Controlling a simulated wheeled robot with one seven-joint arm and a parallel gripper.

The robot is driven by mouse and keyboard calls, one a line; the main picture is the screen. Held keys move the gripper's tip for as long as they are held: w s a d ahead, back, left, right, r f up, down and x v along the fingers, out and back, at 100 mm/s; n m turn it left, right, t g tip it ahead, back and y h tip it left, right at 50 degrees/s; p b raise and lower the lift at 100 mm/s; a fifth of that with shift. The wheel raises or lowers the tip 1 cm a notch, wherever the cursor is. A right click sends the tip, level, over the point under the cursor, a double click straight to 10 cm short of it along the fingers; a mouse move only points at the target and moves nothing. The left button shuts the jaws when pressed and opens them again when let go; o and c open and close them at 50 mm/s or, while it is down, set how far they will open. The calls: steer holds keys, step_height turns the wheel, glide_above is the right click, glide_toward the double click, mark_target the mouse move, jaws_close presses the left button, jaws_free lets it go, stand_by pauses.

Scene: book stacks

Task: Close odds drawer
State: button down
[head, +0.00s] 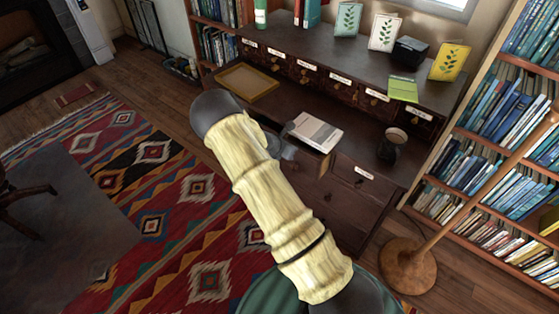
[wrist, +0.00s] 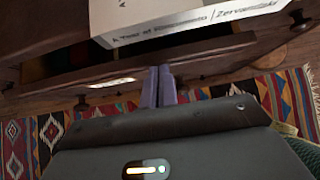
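In the wrist view a dark wooden drawer stands pulled out below the desk top; its front (wrist: 40,92) has a white label (wrist: 110,82) and a round knob (wrist: 82,104). The label is too blurred to read, so I cannot tell that it says odds.
A thick white book (head: 315,132) lies on the desk (head: 355,135), above the drawer; its spine shows in the wrist view (wrist: 200,22). A dark mug (head: 391,146) and a wooden tray (head: 247,83) stand on the desk. A round-based stand (head: 408,266) is at right.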

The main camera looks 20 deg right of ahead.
steer(key=shift+w+d+b, duration=0.3)
steer(key=shift+w+d, duration=0.85)
steer(key=shift+d, duration=0.3)
steer(key=shift+a, duration=0.1)
steer(key=shift+s, duration=0.15)
steer(key=shift+d, duration=0.2)
steer(key=shift+s+a+f, duration=0.1)
steer(key=shift+s+a, duration=0.05)
steer(key=shift+a, duration=0.3)
glide_toward(294, 144)
steer(key=s+a, duration=0.1)
steer(key=s+a+r, duration=0.1)
steer(key=a, duration=0.1)
steer(key=shift+s+a+r, duration=0.15)
steer(key=shift+s+a, duration=0.05)
steer(key=shift+a, duration=0.05)
steer(key=shift+w, duration=0.1)
